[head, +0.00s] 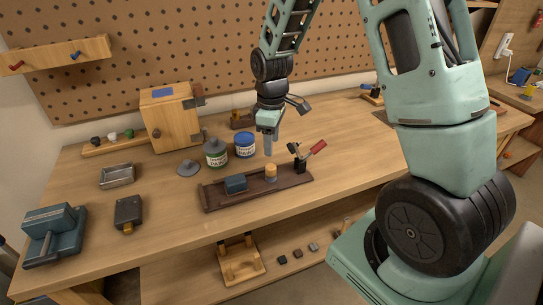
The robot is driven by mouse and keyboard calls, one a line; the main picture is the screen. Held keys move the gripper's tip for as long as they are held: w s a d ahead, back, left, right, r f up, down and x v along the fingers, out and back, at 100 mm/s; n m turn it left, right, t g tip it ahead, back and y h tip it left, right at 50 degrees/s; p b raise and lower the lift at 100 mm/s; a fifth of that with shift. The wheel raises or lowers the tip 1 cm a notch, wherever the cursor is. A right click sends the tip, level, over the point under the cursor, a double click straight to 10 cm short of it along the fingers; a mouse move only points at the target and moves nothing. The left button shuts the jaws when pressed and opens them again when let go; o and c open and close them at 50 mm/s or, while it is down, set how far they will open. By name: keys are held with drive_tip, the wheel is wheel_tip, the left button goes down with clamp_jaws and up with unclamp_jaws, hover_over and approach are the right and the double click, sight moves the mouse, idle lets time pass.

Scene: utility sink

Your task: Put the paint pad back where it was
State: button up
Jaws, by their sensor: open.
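My gripper (268,147) hangs pointing down over the workbench, its fingers open. It is above the back edge of a dark wooden tray (215,198), near a small orange-topped cylinder (271,171), and I see nothing held in it. I cannot tell for sure which thing is the paint pad. A dark flat block with a tan end (128,211) lies on the bench at the left, well apart from my gripper. A blue-grey block (236,184) sits on the tray, left of the cylinder.
A green jar (215,152) and a blue jar (245,145) stand behind the tray. A red-handled tool (309,154) rises at its right end. A metal tin (117,175), a blue-grey device (53,235) and a wooden box (168,116) are at left. The bench's front strip is clear.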

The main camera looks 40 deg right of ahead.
drive_tip(key=s+a+r, duration=0.2)
drive_tip(key=a+r, duration=0.1)
drive_tip(key=a, duration=0.3)
drive_tip(key=s+a+r, duration=0.2)
drive_tip(key=a+r, duration=0.1)
drive_tip(key=a, duration=0.3)
drive_tip(key=s+a+r, duration=0.1)
drive_tip(key=s+a, duration=0.5)
drive_tip(key=s, duration=0.4)
drive_tip(key=s+a+r, duration=0.2)
drive_tip(key=s+a, duration=0.4)
drive_tip(key=s, duration=0.4)
drive_tip(key=shift+a+r+n+y, duration=0.15)
drive_tip(key=shift+a+n+y, duration=0.15)
